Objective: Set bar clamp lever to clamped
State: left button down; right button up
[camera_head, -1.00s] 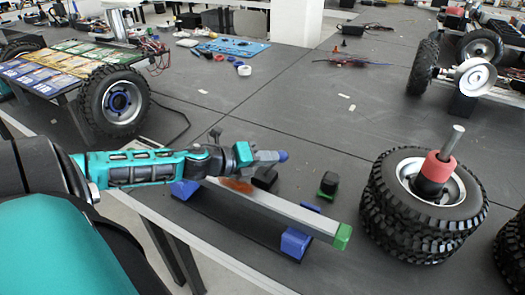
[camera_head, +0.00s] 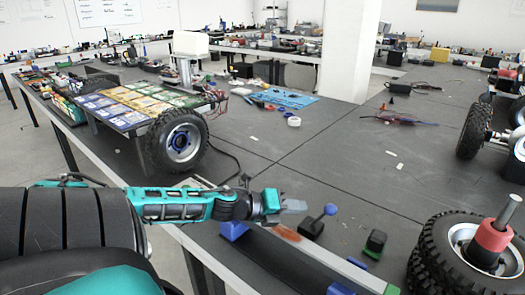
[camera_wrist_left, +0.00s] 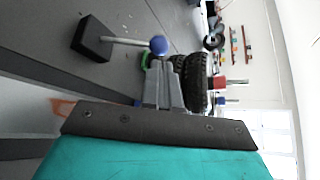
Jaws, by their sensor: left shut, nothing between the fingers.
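The bar clamp lies on the dark table at lower right in the head view. Its silver bar (camera_head: 312,256) rests on blue blocks (camera_head: 232,231). A black block (camera_head: 311,229) beside the bar carries a short lever with a blue knob (camera_head: 330,209), tilted up to the right. In the left wrist view the knob (camera_wrist_left: 158,45) sits at the end of a grey rod from the black block (camera_wrist_left: 92,40). My left gripper (camera_head: 304,206) is shut and empty. Its fingertips (camera_wrist_left: 164,68) are left of the knob in the head view, with a small gap. My right gripper is not in view.
A small black and green part (camera_head: 375,243) stands right of the lever. Stacked tyres (camera_head: 432,262) with a red collar (camera_head: 490,238) are at lower right. A wheeled chassis with its tyre (camera_head: 178,140) stands at left. The middle of the table is mostly clear.

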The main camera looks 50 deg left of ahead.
pick_arm(q)
jog(key=v, duration=0.8)
jog(key=shift+r, duration=0.25)
